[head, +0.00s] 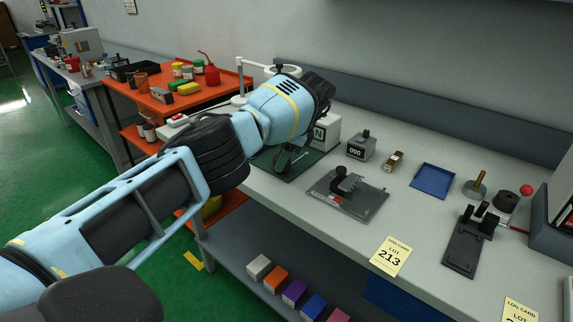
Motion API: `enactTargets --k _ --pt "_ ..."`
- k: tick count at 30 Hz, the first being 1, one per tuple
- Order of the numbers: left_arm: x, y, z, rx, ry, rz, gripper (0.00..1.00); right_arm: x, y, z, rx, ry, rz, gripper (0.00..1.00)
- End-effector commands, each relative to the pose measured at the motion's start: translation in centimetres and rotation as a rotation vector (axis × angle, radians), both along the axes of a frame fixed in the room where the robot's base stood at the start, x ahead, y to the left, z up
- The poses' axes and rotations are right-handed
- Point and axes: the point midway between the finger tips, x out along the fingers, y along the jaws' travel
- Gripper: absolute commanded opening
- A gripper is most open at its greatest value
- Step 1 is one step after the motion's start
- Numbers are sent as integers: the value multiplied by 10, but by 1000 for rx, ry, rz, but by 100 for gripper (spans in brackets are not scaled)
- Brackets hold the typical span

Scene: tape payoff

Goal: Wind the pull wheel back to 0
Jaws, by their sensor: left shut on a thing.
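A white device with a dark letter N on its face (320,133) stands on a dark green base plate (316,160) on the grey bench. My left arm comes in from the left and covers much of this device. My left gripper (284,160) points down over the green plate. It is shut on what seems to be the pull wheel, but the arm hides the wheel and its scale, so I cannot read its position. A grey counter box showing 000 (357,152) stands to the right. My right gripper is out of view.
An orange cart (140,98) with bottles stands at the left. Coloured boxes sit on the lower shelf.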

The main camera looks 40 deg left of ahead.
Motion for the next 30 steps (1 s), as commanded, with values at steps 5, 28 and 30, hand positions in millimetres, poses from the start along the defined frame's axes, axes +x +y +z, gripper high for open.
enactTargets --k 5,28,30 --pt "0 0 -4 0 4 68 23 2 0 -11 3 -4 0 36" --pt "0 0 0 -2 3 148 23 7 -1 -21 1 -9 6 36" --pt "0 0 -1 -2 3 148 23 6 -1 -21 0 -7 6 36"
